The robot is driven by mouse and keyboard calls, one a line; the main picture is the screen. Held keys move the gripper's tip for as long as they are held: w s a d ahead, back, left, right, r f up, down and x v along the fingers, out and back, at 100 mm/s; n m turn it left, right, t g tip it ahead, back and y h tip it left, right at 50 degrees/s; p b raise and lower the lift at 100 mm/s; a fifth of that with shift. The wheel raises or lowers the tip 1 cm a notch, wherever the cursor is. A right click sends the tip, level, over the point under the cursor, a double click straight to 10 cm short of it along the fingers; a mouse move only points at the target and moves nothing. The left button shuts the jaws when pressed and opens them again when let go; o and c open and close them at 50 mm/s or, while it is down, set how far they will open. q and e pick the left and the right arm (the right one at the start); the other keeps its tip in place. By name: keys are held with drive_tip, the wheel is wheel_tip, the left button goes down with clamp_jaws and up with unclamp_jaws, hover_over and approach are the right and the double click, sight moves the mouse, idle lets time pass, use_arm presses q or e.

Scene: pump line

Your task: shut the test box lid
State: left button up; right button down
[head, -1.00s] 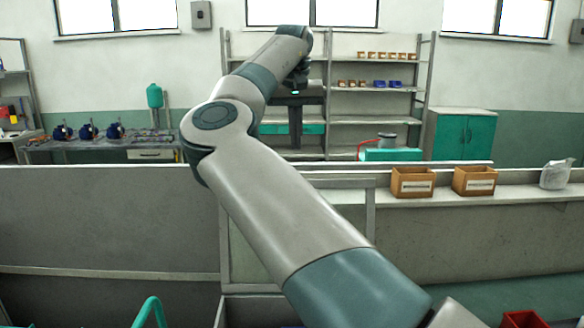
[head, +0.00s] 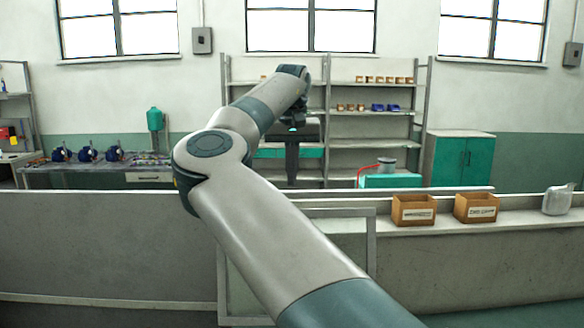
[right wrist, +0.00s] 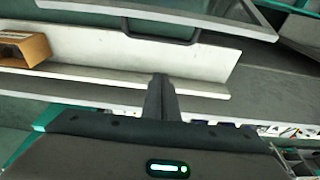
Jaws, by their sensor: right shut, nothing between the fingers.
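The test box lid (head: 371,262) looks like a clear panel in a grey frame, standing raised in front of the low grey wall in the head view. My right arm crosses in front and hides much of it. In the right wrist view, a grey frame bar (right wrist: 80,8) with a dark handle (right wrist: 160,36) spans the top, apparently the lid's edge. My right gripper (head: 292,178) points down beyond the lid, its fingers together and empty. In the right wrist view the fingers (right wrist: 160,85) are apart from the handle. The test box body is hidden, and my left gripper is out of view.
One brown bin (right wrist: 24,48) shows in the right wrist view. Shelves (head: 370,115), a teal cabinet (head: 460,160) and a bench with pumps (head: 87,153) stand at the back.

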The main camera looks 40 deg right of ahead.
drive_tip(key=p+x, duration=0.2)
drive_tip(key=x, duration=0.4)
drive_tip(key=shift+a+f, duration=0.1)
drive_tip(key=shift+f, duration=0.25)
drive_tip(key=s+a+p, duration=0.1)
drive_tip(key=s+a, duration=0.1)
drive_tip(key=shift+s+a+r+p, duration=0.1)
drive_tip(key=shift+s+a+p, duration=0.05)
drive_tip(key=shift+s+p, duration=0.25)
drive_tip(key=shift+s, duration=0.1)
